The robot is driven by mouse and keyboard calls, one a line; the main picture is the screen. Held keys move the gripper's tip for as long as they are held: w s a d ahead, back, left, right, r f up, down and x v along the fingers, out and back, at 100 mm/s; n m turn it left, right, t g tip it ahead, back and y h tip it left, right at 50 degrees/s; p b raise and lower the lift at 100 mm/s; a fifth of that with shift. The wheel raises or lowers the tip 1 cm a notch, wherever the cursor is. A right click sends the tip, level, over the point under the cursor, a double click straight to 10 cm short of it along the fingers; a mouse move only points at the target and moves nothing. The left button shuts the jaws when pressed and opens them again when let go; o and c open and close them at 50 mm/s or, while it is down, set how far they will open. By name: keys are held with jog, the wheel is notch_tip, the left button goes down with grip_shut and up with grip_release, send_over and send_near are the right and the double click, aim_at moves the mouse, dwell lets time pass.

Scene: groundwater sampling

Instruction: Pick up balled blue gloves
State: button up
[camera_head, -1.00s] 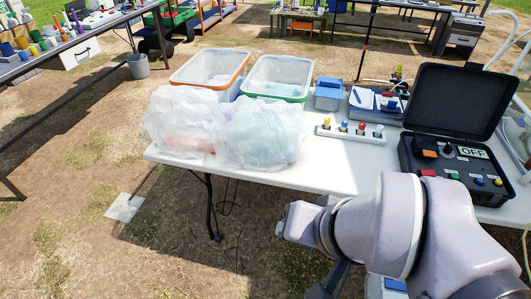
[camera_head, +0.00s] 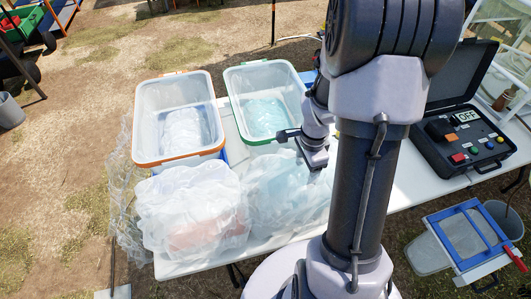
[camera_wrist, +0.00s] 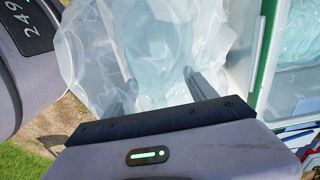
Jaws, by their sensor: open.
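A clear plastic bag (camera_head: 275,205) with pale blue contents sits at the front of the white table. Those contents, possibly the balled blue gloves (camera_wrist: 165,35), also show in the wrist view, blurred by the plastic; no single glove shape is clear. Another pale blue mass (camera_head: 265,117) lies in the green-rimmed bin (camera_head: 232,100) behind the bag. My gripper (camera_head: 291,147) is open above the back of the bag, near the bin's front rim. In the wrist view my gripper's fingers (camera_wrist: 160,88) are spread and point at the bag; contact cannot be told.
An orange-rimmed bin (camera_head: 141,110) stands left of the green-rimmed one. A clear bag with reddish contents (camera_head: 190,205) sits in front of it. An open black case (camera_head: 460,145) is at the right. My arm hides the table's middle.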

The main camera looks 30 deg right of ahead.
jog(key=b, duration=0.4)
send_over(303, 199)
notch_tip(303, 199, down, 11)
jog(key=shift+w+d+f, duration=0.1)
jog(key=shift+w+f, duration=0.05)
jog(key=shift+f, duration=0.05)
jog(key=f+b, duration=0.1)
jog(key=f, duration=0.2)
jog(key=f+b, duration=0.2)
jog(key=f, duration=0.1)
jog(key=shift+s, duration=0.2)
jog(key=shift+a+r, duration=0.15)
jog(key=shift+a, duration=0.05)
jog(key=shift+c, duration=1)
jog(key=c, duration=1.2)
